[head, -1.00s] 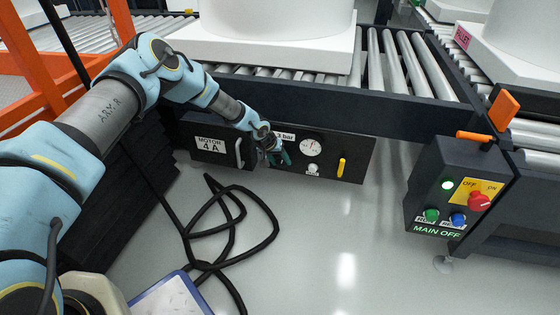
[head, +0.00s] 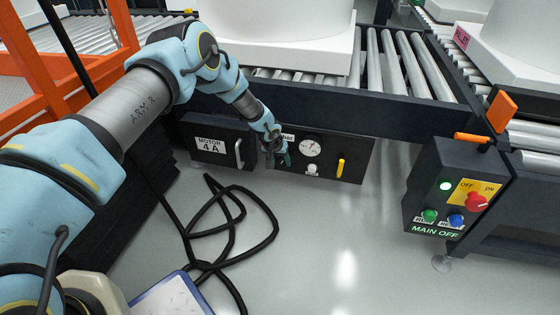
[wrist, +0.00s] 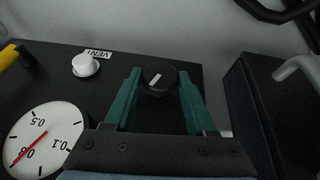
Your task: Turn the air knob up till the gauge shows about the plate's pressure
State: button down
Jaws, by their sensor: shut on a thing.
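My gripper (wrist: 160,100) has its two green fingers on either side of the black air knob (wrist: 158,78), shut on it. The knob has a white pointer mark. In the head view my gripper (head: 279,160) is at the front panel, left of the gauge, and hides the knob. The round white gauge (head: 310,147) also shows in the wrist view (wrist: 38,142), cut by the frame edge. Its red needle lies across the face toward the lower left of that view, over a label I cannot read surely. The pressure plate (head: 288,138) is partly hidden; only "bar" shows.
A black hose (head: 275,225) lies on the floor. A control box (head: 445,195) stands right.

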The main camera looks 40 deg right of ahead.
jog(key=shift+c, duration=1.1)
grip_release()
jog(key=p+v, duration=0.3)
jog(key=v, duration=0.7)
jog(key=shift+r+p, duration=0.3)
jog(key=shift+r, duration=0.05)
jog(key=shift+a, duration=0.2)
